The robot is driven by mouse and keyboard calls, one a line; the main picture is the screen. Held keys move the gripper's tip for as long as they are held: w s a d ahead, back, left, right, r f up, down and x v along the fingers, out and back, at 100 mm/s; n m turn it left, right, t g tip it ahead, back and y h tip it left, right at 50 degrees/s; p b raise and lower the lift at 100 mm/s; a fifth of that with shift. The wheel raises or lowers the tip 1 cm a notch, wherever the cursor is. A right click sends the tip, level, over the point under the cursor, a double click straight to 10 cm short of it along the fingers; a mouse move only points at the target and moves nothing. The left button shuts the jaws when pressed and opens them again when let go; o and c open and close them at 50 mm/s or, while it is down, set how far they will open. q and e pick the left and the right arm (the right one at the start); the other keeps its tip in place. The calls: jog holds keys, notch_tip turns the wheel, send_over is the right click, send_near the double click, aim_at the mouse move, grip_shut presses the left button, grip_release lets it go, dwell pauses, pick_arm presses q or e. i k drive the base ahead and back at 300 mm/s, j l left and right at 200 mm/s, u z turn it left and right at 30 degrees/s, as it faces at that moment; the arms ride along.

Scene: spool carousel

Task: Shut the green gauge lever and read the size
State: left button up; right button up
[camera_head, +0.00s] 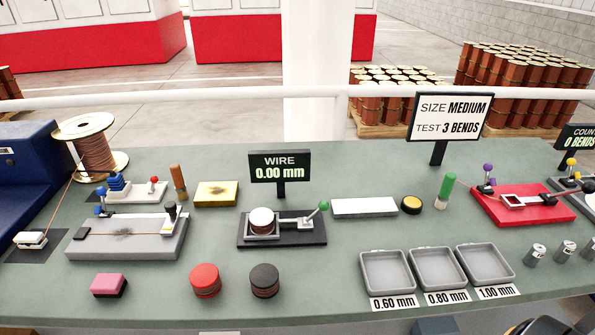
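The gauge (282,231) is a dark base with a round white-topped drum on its left and a small metal block on its right. Its green-knobbed lever (323,206) slants up from the right end, with the knob above the base. I see no wire clearly in the gauge at this size. The wire display (279,167) behind it reads 0.00 mm.
A wire spool (97,150) and a grey bending plate (127,238) stand at left. A sign (449,117) reads SIZE MEDIUM, TEST 3 BENDS. Grey trays (387,272) labelled 0.60, 0.80 and 1.00 mm lie front right. A red fixture (523,213) is at right.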

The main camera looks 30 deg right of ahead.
aim_at(324, 206)
jog(key=z, duration=1.15)
jog(key=k+l+z, duration=0.3)
jog(key=k+l, duration=0.3)
